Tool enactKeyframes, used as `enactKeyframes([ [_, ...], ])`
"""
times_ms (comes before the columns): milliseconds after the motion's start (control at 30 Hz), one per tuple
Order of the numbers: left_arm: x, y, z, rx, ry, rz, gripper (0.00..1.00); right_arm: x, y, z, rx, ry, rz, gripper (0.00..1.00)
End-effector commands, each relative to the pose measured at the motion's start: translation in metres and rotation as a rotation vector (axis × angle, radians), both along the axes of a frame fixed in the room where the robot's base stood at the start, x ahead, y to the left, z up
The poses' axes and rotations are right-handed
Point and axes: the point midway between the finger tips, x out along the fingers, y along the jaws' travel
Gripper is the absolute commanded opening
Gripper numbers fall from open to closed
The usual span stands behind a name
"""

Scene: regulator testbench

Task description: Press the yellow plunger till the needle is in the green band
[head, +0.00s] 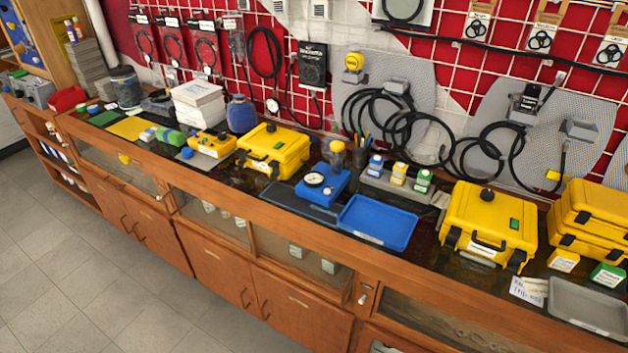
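A blue test unit (326,191) stands on the bench near the middle of the view. A round white dial (313,179) with a dark rim sits on its front left. The dial is too small to tell the needle or a green band. A yellow knob (337,146) tops a greyish upright cylinder at the back of the unit; it looks like the plunger and appears raised. Neither of my grippers is in view, so nothing of mine is seen touching the unit.
A blue tray (376,222) lies right of the unit, with a dark flat mat (290,200) in front. Yellow cases stand left (273,150) and right (489,222). Small bottles (398,174) and a pen cup (361,155) are close behind. Hoses hang on the wall.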

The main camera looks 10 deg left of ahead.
Motion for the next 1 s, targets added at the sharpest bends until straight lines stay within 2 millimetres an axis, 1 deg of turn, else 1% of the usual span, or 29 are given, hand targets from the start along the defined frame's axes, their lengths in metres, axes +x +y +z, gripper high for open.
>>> enactKeyframes([
  [233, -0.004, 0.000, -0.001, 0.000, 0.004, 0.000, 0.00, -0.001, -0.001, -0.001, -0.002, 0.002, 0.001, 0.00],
  [500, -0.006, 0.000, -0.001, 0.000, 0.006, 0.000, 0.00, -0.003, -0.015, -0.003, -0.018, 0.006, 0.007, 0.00],
  [600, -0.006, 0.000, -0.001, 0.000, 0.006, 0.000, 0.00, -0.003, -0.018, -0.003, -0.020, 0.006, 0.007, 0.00],
  [1000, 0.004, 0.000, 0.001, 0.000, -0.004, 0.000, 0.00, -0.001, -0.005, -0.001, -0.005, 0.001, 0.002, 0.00],
])
